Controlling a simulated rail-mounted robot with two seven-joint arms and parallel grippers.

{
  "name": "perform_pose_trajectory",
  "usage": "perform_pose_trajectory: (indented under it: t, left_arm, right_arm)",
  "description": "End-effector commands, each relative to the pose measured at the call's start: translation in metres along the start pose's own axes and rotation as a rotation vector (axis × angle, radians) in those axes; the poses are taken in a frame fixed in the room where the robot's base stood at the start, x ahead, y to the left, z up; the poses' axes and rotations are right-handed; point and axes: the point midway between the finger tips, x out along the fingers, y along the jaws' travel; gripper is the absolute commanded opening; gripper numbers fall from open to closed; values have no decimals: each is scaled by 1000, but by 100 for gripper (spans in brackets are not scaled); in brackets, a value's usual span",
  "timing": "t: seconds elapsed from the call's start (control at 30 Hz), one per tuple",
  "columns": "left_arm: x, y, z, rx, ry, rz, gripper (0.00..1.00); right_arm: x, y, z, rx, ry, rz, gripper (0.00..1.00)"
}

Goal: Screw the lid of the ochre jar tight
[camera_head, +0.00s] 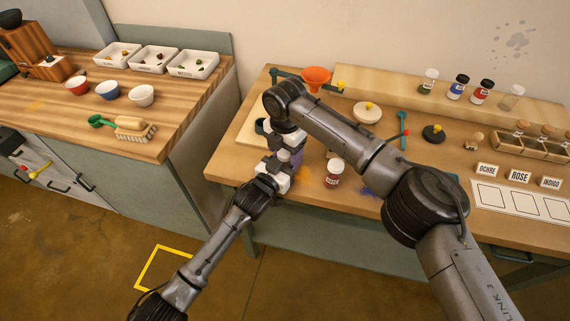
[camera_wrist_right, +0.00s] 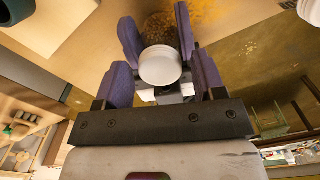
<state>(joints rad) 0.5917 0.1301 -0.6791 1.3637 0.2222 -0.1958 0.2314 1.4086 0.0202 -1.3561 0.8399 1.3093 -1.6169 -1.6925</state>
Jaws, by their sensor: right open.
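A round white lid (camera_wrist_right: 160,66) shows in the right wrist view, with a brownish jar body (camera_wrist_right: 158,30) just beyond it. I take this to be the ochre jar; no label shows. My right gripper (camera_wrist_right: 158,45) is open, its purple fingers on either side of the jar and lid with gaps visible. In the head view my right gripper (camera_head: 297,158) points down at the table's front left. The ochre jar is hidden there by the grippers.
A white-lidded jar with a red label (camera_head: 335,172) stands just right of the grippers. Ochre powder (camera_head: 303,174) lies on the table. An orange funnel (camera_head: 316,75), a pale bowl (camera_head: 367,113) and the name cards (camera_head: 487,170) stand farther away.

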Motion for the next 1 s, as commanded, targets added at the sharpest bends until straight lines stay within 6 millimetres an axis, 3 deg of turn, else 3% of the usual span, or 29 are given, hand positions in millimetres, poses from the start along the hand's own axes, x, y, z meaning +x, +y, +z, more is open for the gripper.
perform_pose_trajectory:
  t: [0.17, 0.7, 1.0]
  left_arm:
    - [0, 0, 0, 0, 0, 0, 0]
    - [0, 0, 0, 0, 0, 0, 0]
    - [0, 0, 0, 0, 0, 0, 0]
  right_arm:
    - [0, 0, 0, 0, 0, 0, 63]
    - [0, 0, 0, 0, 0, 0, 14]
    - [0, 0, 0, 244, 1, 0, 13]
